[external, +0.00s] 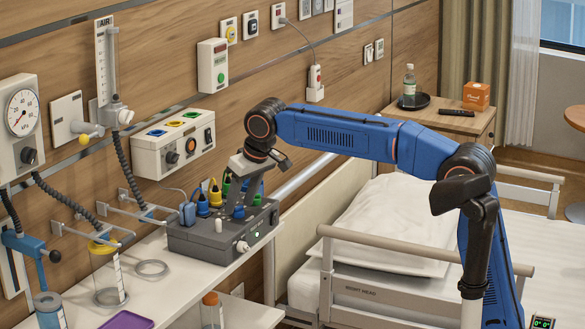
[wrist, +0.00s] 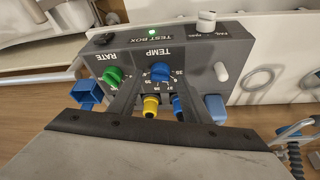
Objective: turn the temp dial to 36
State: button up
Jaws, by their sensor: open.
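The grey test box (external: 200,246) stands on the white shelf in the external view. In the wrist view, its panel (wrist: 205,58) appears upside down. The blue TEMP dial (wrist: 160,72) has printed numbers around it. I cannot clearly read which number its pointer marks. My gripper (wrist: 160,78) is open, with its dark fingers on either side of the TEMP dial; I cannot tell whether they touch it.
The green RATE dial (wrist: 113,77) sits close beside my fingers. Yellow (wrist: 151,105) and blue plugs stand up from the box near the TEMP dial. A white knob (wrist: 221,71) is at the other side. The bed rail (external: 420,250) lies under my arm.

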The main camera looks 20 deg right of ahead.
jog(key=shift+w+a+f, duration=0.1)
jog(key=shift+w+f, duration=0.05)
jog(key=shift+f, duration=0.25)
jog(key=c, duration=1)
jog(key=shift+c, duration=0.2)
jog(key=shift+a+m+t+h, duration=0.15)
jog(key=shift+m+h, duration=0.35)
jog(key=shift+m, duration=0.9)
jog(key=shift+a+m+t+h, duration=0.15)
jog(key=shift+m+h, duration=0.35)
jog(key=shift+m, duration=0.9)
jog(key=shift+d, duration=0.1)
